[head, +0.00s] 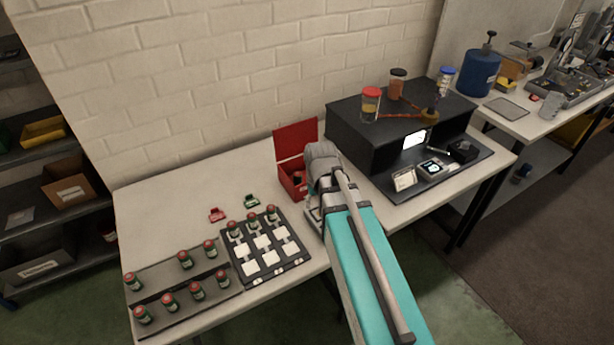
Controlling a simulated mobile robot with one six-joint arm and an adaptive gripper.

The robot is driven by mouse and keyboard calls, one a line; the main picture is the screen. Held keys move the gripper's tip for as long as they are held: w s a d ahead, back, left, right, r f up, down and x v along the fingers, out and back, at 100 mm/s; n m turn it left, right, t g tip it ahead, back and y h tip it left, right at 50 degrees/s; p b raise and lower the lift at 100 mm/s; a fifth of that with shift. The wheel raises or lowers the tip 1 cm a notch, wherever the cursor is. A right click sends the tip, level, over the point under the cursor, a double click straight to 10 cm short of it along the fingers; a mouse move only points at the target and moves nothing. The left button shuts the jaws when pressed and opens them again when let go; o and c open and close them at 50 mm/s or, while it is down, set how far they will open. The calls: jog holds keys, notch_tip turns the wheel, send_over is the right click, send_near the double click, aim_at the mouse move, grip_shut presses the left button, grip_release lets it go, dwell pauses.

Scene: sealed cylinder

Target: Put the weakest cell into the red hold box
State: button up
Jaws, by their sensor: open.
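The red hold box (284,176) stands on the light table with its lid raised. Something small and dark shows inside it, too small to identify. Several green cells with red tops stand upright on a grey mat (160,287), one at its front left (142,314). Three more cells, one in the middle (252,220), stand in the back row of a dark rack (264,279). I cannot tell which cell is weakest. My gripper (314,210) is open and partly hidden by my arm, between the rack and my teal link, in front of the box. I see no cell in it.
A red clip (217,214) and a green clip (251,201) lie behind the rack. A black bench unit (350,139) with jars on top stands to the right, with a small meter (432,168) and a card before it. The table's back left is clear.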

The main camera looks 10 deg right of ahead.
jog(key=s, duration=0.6)
jog(key=shift+s+d+g, duration=0.2)
jog(key=shift+s+g, duration=0.05)
jog(key=shift+g, duration=0.15)
